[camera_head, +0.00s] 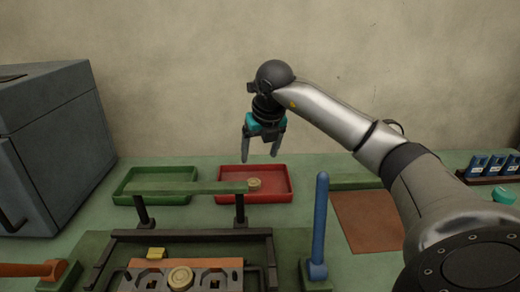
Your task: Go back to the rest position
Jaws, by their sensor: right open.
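My right gripper (262,150) hangs from the right arm, which reaches in from the right side. Its two fingers are apart and point down, with nothing seen between them. It is above the back part of the red tray (281,170). A round tan roll (254,184) lies in the red tray, below the gripper and apart from it. Another round tan roll (181,278) sits on an orange-brown block fixture (230,262) at the front. My left gripper is not in view.
A green tray (128,187) stands left of the red one, behind a raised green bar (190,188) on posts. A blue upright post (320,220) stands front centre. A grey cabinet (60,150) fills the left. Blue items (494,165) stand at right. A brown mat (365,222) is bare.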

